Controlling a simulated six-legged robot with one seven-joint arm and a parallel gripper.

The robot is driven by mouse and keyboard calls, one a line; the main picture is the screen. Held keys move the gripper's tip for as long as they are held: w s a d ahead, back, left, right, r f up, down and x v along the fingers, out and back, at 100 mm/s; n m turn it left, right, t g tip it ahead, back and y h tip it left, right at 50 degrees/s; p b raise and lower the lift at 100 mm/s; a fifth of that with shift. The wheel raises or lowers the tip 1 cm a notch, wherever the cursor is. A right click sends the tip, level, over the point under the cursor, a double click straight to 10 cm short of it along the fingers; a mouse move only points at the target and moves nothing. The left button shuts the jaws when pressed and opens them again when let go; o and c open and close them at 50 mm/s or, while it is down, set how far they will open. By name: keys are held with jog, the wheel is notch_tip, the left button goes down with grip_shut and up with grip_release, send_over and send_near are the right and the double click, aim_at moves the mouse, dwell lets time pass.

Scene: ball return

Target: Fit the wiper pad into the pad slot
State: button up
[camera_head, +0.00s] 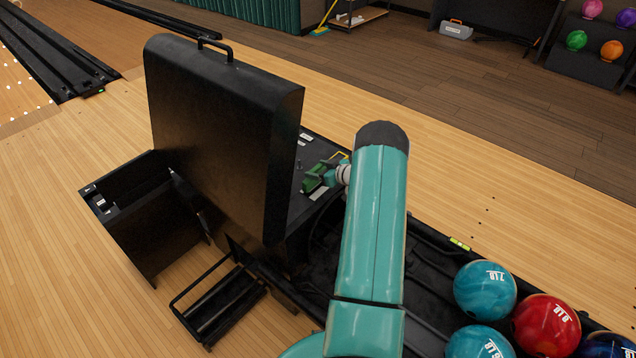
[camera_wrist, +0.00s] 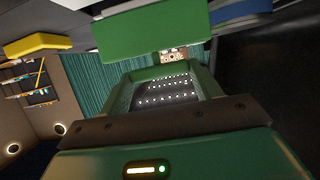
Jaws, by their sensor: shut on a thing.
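My gripper (camera_head: 326,174) is at the end of my teal arm, low over the black machine deck, just right of the raised black cover. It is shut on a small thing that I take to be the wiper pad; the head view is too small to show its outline. In the wrist view a green block (camera_wrist: 152,32) spans the top centre, beyond a green frame and a dark bolted bar. I cannot tell whether that block is the pad or part of my gripper. I cannot pick out the pad slot; the cover and my arm hide part of the deck.
The raised black cover (camera_head: 215,130) stands tall left of my gripper. An open black bin (camera_head: 150,225) and a step frame (camera_head: 215,305) lie left of the machine. Bowling balls (camera_head: 485,290) sit in the tray at lower right.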

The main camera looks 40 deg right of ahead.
jog(key=shift+s+d+f, duration=0.1)
jog(key=shift+s+f, duration=0.4)
notch_tip(320, 180, down, 4)
jog(key=shift+w+r, duration=0.1)
jog(key=shift+w, duration=0.05)
jog(key=shift+c, duration=0.7)
jog(key=shift+w+f, duration=0.1)
jog(key=shift+f, duration=0.15)
jog(key=o, duration=1.6)
jog(key=shift+r, duration=0.1)
